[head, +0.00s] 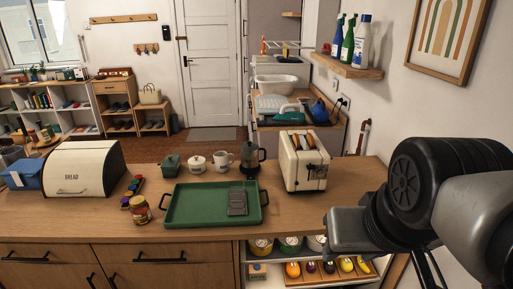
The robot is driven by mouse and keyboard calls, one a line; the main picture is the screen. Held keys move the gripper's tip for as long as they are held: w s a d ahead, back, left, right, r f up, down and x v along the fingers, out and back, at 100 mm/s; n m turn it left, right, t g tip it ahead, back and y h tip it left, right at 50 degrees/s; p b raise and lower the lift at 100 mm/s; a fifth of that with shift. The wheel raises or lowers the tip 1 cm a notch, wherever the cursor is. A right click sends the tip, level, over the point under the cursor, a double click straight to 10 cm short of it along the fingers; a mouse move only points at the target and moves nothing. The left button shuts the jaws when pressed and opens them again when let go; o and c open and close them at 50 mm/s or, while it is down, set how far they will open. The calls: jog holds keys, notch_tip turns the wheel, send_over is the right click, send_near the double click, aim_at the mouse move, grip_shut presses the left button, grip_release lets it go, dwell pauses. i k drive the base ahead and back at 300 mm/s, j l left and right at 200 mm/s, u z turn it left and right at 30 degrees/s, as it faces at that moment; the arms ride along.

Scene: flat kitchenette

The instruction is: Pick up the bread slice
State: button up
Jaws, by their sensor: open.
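A cream toaster (306,170) stands at the right end of the wooden counter. Brown bread slices (297,142) stick up from its top slots. They are small here, and their lower parts are hidden inside the toaster. My arm reaches in at the right, with a grey part in front of the counter's right end. I cannot make out any gripper fingers, and nothing of mine touches the bread or toaster.
A green tray (180,217) with a dark grey object (237,203) lies left of the toaster. A French press (252,158), mug (222,160), jar (140,210) and bread box (88,167) stand nearby. A bottle shelf (346,68) juts from the right wall.

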aim_at(296, 139)
jog(key=i+l+u, duration=0.1)
jog(key=i, duration=0.45)
jog(key=i+l+u, duration=0.1)
jog(key=i+l, duration=0.25)
jog(key=i, duration=0.15)
